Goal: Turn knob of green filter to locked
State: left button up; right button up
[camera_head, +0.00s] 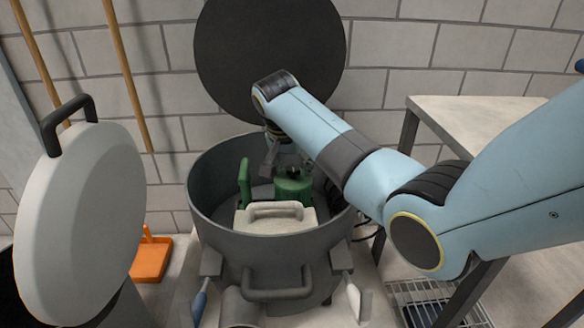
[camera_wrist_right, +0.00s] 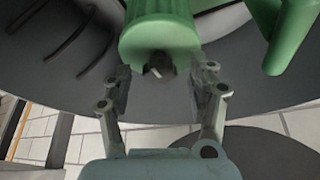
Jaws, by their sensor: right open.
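The green filter (camera_head: 293,186) stands inside a round grey tub (camera_head: 207,210). My right arm reaches over the tub from the right, and my right gripper (camera_head: 270,158) points down at the filter's near side. In the right wrist view the green filter body (camera_wrist_right: 160,28) shows at the top centre, with a small dark knob (camera_wrist_right: 158,66) on its end. My right gripper (camera_wrist_right: 163,85) is open there, one finger on each side just below the knob, apart from it as far as I can tell. The knob is hidden in the head view. My left gripper is not in view.
A green upright handle (camera_head: 244,183) stands left of the filter, and a pale block with a handle (camera_head: 275,218) lies in front of it. A round dark lid (camera_head: 270,60) stands behind the tub. A white lid (camera_head: 82,215) stands at left, a table (camera_head: 480,125) at right.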

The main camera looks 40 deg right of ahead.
jog(key=c, duration=1.2)
jog(key=shift+o, duration=0.2)
